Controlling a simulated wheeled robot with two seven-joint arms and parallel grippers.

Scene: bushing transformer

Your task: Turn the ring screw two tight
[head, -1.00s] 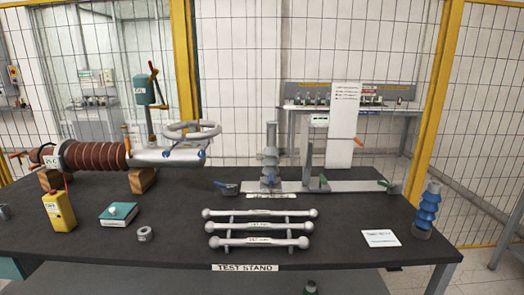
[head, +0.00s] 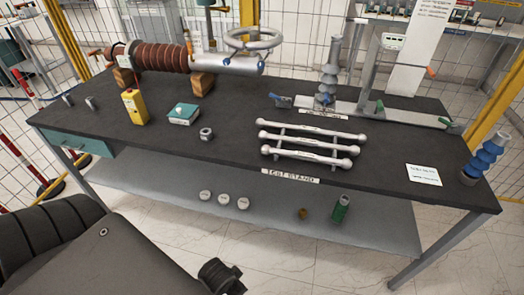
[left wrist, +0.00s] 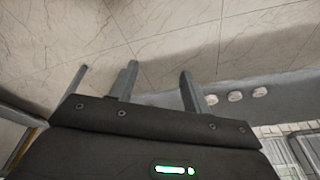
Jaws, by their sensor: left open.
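The brown ribbed bushing (head: 158,56) lies on wooden blocks at the back left of the dark table (head: 232,170). A grey metal ring (head: 252,39) sits above the silver end of the bushing. Small blue parts show under the ring, one at its left (head: 228,61) and one at its right (head: 261,68); I cannot tell which is ring screw two. My left gripper (left wrist: 158,85) is open and empty in the left wrist view, over the floor near the table's lower shelf, away from the ring. My right gripper is not in view.
A yellow device (head: 135,106), a teal box (head: 183,113) and a metal nut (head: 206,134) stand before the bushing. Grey rods (head: 310,149) lie to the right. The lower shelf (head: 275,215) holds white discs and a green bottle (head: 341,209). The table front edge lies between.

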